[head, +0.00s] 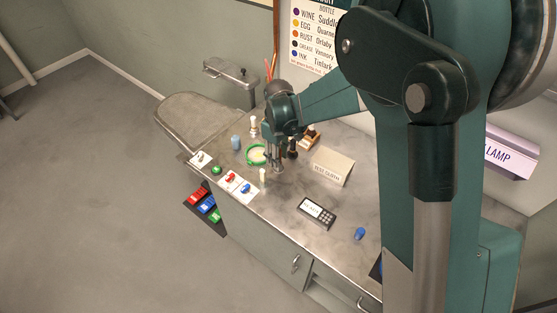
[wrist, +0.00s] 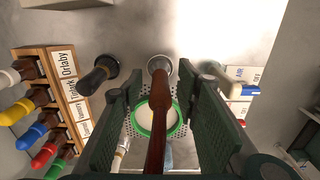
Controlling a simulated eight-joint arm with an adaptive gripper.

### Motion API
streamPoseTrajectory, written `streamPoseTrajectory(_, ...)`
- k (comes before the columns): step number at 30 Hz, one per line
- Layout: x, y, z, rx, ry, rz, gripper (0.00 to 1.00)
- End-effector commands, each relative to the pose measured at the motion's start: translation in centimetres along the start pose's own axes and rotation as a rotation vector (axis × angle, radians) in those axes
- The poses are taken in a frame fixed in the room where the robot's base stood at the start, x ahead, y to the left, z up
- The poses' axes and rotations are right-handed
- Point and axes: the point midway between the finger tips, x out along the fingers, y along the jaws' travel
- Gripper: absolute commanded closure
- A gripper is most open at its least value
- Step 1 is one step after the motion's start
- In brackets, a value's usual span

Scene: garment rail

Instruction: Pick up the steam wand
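A brown-handled tool with a round metal base (wrist: 157,125) stands between the two fingers of my gripper (wrist: 158,128) in the wrist view. No label shows whether it is the steam wand. The fingers are apart, with a gap on each side of the handle. In the head view my gripper (head: 277,167) points down over the counter, and the tool is mostly hidden there. A black-handled tool (wrist: 98,75) stands left of it and a pale-handled one (wrist: 213,72) right of it.
A wooden rack (wrist: 62,88) of coloured bottles is at the left in the wrist view. A green-rimmed dish (head: 257,155), blue cup (head: 236,142), tan sign (head: 333,166) and keypad (head: 317,213) are on the counter (head: 285,205).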

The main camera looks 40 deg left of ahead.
Motion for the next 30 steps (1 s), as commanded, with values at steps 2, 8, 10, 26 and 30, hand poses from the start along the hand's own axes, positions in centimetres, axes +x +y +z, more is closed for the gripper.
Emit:
streamPoseTrajectory(2,0.73,0.02,-0.04,0.0,0.0,0.0,0.68)
streamPoseTrajectory(8,1.45,0.0,-0.02,0.0,0.0,0.0,0.68)
streamPoseTrajectory(10,1.45,0.0,-0.02,0.0,0.0,0.0,0.68)
streamPoseTrajectory(26,1.42,0.0,-0.02,0.0,0.0,0.0,0.81)
streamPoseTrajectory(30,1.42,0.0,-0.02,0.0,0.0,0.0,1.0)
